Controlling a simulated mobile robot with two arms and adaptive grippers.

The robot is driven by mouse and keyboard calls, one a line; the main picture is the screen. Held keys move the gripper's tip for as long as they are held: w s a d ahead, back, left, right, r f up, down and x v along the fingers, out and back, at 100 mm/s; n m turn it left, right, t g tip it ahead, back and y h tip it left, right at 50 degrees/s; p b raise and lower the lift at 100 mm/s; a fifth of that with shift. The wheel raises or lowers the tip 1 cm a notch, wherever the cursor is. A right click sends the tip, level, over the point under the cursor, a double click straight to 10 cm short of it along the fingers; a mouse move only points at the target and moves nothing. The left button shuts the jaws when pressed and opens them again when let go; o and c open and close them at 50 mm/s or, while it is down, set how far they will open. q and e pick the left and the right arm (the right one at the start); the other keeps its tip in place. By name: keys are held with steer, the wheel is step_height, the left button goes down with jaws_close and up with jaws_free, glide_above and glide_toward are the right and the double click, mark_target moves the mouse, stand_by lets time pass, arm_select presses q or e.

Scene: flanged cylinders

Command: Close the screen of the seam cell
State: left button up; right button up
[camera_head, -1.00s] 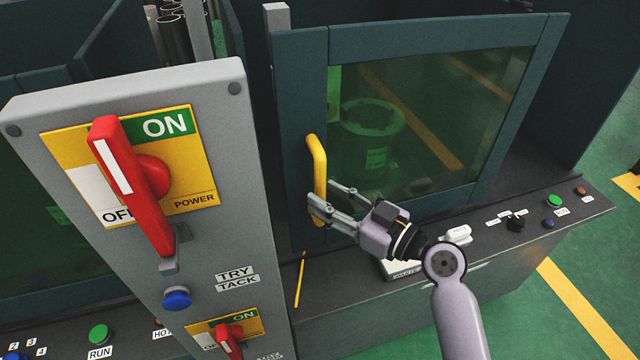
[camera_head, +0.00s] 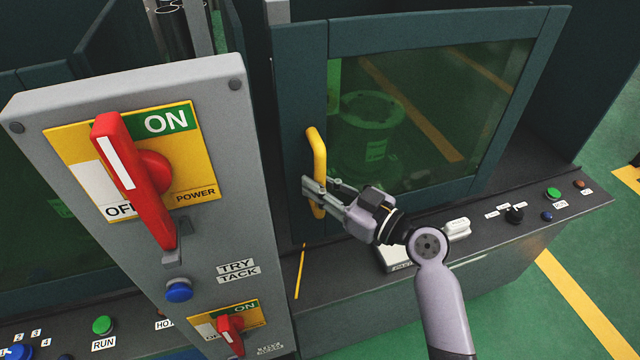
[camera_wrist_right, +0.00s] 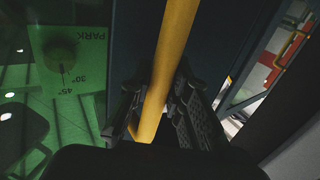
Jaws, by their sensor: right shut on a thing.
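The screen (camera_head: 300,70) of the cell is a dark teal frame around a green-tinted window (camera_head: 440,110). Its yellow bar handle (camera_head: 318,155) stands upright on the left side of the frame. My right gripper (camera_head: 314,192) is shut on the lower part of the handle. In the right wrist view the yellow handle (camera_wrist_right: 170,60) runs between the two fingers (camera_wrist_right: 155,110). A flanged cylinder (camera_head: 368,125) shows through the window. The screen's left edge is close to the grey post and the power panel. Whether a gap is left there is hard to tell. My left gripper is not in view.
A grey power panel (camera_head: 215,120) with a red lever (camera_head: 130,175) stands close to the left of the handle. A dark ledge with a green button (camera_head: 553,194) and a black knob (camera_head: 515,214) runs below the screen. A white block (camera_head: 457,228) lies near my right wrist.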

jaws_close()
steer(key=a, duration=0.2)
steer(key=s+a, duration=0.1)
steer(key=a, duration=0.1)
steer(key=shift+s+a, duration=0.1)
steer(key=shift+s, duration=0.1)
steer(key=o, duration=0.8)
jaws_free()
steer(key=shift+c, duration=0.2)
steer(key=v, duration=1.2)
steer(key=shift+s+f, duration=0.1)
steer(key=shift+f, duration=0.05)
